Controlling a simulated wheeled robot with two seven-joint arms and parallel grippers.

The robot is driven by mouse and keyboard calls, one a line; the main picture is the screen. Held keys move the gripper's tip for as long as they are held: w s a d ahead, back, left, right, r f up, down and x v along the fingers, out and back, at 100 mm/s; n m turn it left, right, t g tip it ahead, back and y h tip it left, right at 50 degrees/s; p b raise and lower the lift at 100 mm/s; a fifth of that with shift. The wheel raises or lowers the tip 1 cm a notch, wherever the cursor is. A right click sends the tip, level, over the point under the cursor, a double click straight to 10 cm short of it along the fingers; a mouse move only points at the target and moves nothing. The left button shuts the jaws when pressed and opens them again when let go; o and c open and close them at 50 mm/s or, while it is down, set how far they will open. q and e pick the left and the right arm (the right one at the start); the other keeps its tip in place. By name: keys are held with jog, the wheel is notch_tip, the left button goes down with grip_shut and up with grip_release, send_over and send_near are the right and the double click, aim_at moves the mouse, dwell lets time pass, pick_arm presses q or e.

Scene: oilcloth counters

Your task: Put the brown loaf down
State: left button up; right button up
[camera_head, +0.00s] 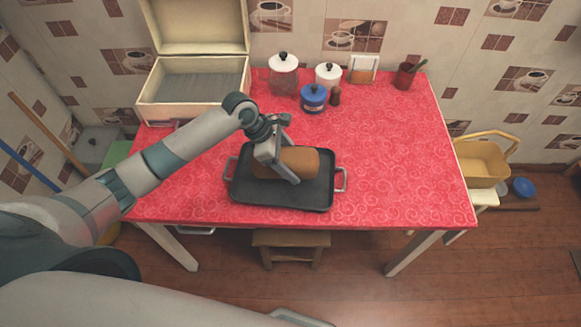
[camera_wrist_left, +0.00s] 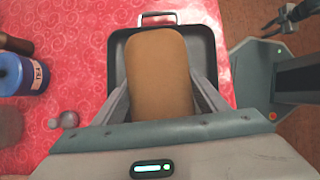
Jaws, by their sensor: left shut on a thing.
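The brown loaf (camera_head: 306,161) is between the fingers of my left gripper (camera_head: 284,168), which is shut on it. The loaf is over or in a dark tray (camera_head: 280,195) with two metal handles on the red table. I cannot tell whether its underside touches the tray floor. In the left wrist view the loaf (camera_wrist_left: 160,70) lies lengthwise between both fingers, inside the tray's outline (camera_wrist_left: 120,65). Part of what looks like my right gripper (camera_wrist_left: 284,18) shows at the right edge of that view; its opening is unclear.
The red patterned table (camera_head: 390,170) has free room right of the tray.

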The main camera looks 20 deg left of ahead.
pick_arm(q)
jog(key=shift+w+a+f, duration=0.1)
jog(key=shift+w+a, duration=0.1)
pick_arm(e)
jog(key=shift+a, duration=0.4)
pick_arm(q)
jog(key=shift+f+p, duration=0.5)
jog(key=shift+f, duration=1.5)
pick_arm(e)
jog(key=shift+d+r, duration=0.3)
jog(key=shift+r, duration=0.2)
jog(key=shift+r, duration=0.1)
pick_arm(q)
jog(key=o, duration=1.4)
jog(key=shift+f, duration=0.15)
pick_arm(e)
jog(key=shift+a, duration=0.1)
